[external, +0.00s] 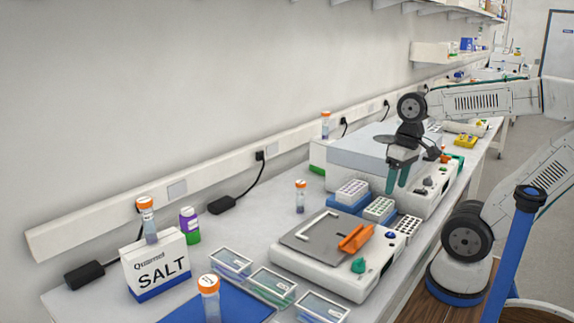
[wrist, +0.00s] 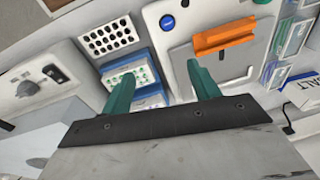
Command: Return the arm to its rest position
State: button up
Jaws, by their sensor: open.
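My gripper (external: 397,178) has two green fingers pointing down over the bench, in front of the large grey-topped machine. The fingers are spread apart with nothing between them. In the wrist view my gripper (wrist: 163,85) also shows both fingers apart and empty. Below it in that view are the tube racks and the flat plate device. My arm reaches in from the right, with the elbow raised and the forearm roughly level.
A white device with a grey plate and orange block (external: 356,239) stands below. Tube racks (external: 379,209) sit beside the machine (external: 365,155). A salt box (external: 156,265), a purple-green bottle (external: 189,225) and orange-capped vials (external: 300,197) stand leftward. A blue post (external: 515,250) rises at right.

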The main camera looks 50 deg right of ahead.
jog(key=shift+s+d+f+n+h, duration=0.3)
jog(key=shift+s+d, duration=0.2)
jog(key=shift+s, duration=0.2)
jog(key=shift+s+d+f+n+h, duration=0.1)
jog(key=shift+s+d+f+n, duration=0.1)
jog(key=shift+s+d+f, duration=0.35)
jog(key=shift+s+a+r, duration=0.1)
jog(key=shift+r, duration=0.1)
